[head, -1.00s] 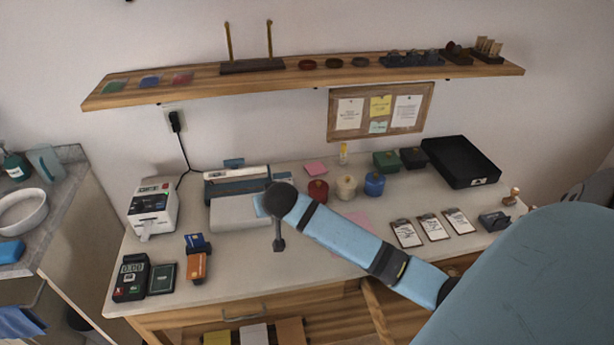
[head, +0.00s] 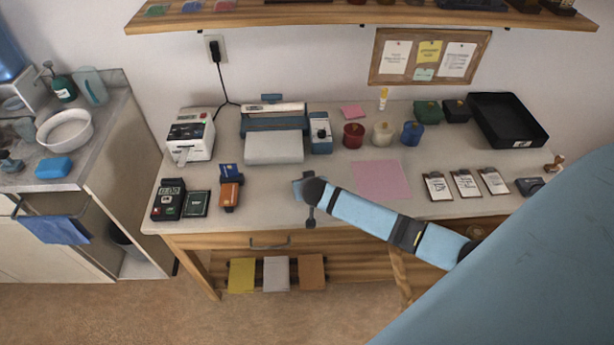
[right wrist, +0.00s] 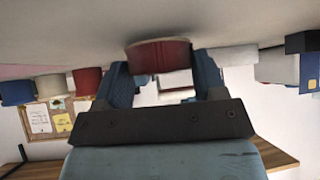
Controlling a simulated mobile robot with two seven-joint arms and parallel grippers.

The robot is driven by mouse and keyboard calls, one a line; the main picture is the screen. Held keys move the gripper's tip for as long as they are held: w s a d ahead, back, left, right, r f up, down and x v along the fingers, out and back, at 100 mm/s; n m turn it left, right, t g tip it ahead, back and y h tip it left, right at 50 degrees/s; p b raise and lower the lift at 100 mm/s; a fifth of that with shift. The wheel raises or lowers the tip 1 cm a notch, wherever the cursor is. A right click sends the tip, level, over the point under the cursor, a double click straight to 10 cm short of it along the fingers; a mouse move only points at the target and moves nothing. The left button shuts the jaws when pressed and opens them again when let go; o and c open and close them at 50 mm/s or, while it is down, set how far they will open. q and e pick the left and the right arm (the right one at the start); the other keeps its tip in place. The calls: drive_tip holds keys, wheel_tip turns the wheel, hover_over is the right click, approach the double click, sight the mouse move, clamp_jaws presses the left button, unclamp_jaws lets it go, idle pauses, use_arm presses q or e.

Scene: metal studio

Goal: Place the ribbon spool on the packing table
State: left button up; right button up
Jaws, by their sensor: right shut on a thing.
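The packing table (head: 345,213) stands against the wall in the head view. My right arm comes in from the right, and my right gripper (head: 303,188) is over the table's front part, left of a pink sheet. In the right wrist view, which is upside down, my right gripper (right wrist: 165,85) is shut on a red round thing, seemingly the ribbon spool (right wrist: 158,55). The spool sits between the two blue fingers, close to the pale table surface; I cannot tell whether it touches. The head view hides the spool behind the gripper. My left gripper is not in view.
Red (head: 353,135), white (head: 383,133) and blue (head: 412,132) pots stand behind the pink sheet (head: 380,180). A sealer (head: 274,147) is behind the gripper. A card reader (head: 168,199) is at left, clipboards (head: 466,184) at right. The sheet looks clear.

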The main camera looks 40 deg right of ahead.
drive_tip(key=shift+f, duration=0.25)
drive_tip(key=shift+f, duration=0.2)
drive_tip(key=o, duration=0.9)
